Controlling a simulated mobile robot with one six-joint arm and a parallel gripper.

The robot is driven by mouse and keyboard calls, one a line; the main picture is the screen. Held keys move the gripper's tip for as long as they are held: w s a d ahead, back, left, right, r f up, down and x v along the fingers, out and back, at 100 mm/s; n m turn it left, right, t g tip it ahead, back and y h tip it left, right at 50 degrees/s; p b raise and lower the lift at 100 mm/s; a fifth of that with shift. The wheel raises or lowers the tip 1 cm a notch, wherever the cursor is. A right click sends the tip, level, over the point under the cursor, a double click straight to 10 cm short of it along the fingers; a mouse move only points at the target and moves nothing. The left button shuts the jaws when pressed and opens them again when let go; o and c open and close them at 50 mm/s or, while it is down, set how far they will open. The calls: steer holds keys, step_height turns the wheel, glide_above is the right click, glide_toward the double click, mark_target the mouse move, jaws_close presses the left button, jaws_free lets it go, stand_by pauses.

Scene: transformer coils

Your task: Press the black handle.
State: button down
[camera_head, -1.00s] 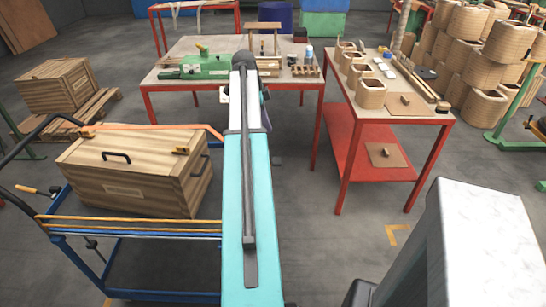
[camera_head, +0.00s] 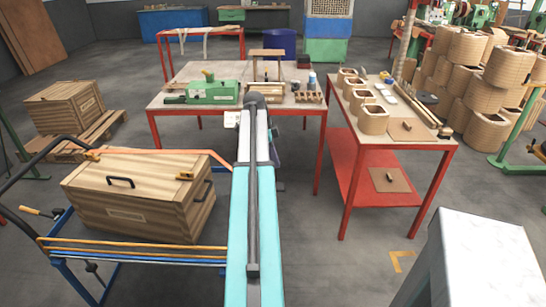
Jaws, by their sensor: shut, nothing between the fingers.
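A green machine (camera_head: 213,92) sits on the far red-framed table (camera_head: 232,111). A short dark handle-like part (camera_head: 175,99) sticks out at its left end. A wooden crate (camera_head: 135,218) on the blue trolley at the left carries a black handle (camera_head: 120,182) on its lid and another dark handle (camera_head: 203,194) on its right side. I cannot tell from the view which one the task means. My teal and white arm stretches forward up the middle, below the far table's front edge. Its end is hidden behind its own links, so my gripper's fingers do not show.
The right red table (camera_head: 399,137) holds several wound coils (camera_head: 373,119) and a flat plate. Stacked coils (camera_head: 500,70) stand at the far right. The blue trolley (camera_head: 140,252) fills the lower left. Grey floor (camera_head: 300,215) is clear between the trolley and right table.

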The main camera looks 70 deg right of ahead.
steer(key=p, duration=0.1)
glide_above(281, 186)
steer(key=f, duration=0.5)
steer(key=shift+w+a+f, duration=0.25)
steer(key=shift+w+f, duration=0.05)
steer(key=shift+w, duration=0.05)
steer(key=shift+f+p, duration=0.65)
steer(key=shift+f, duration=1.35)
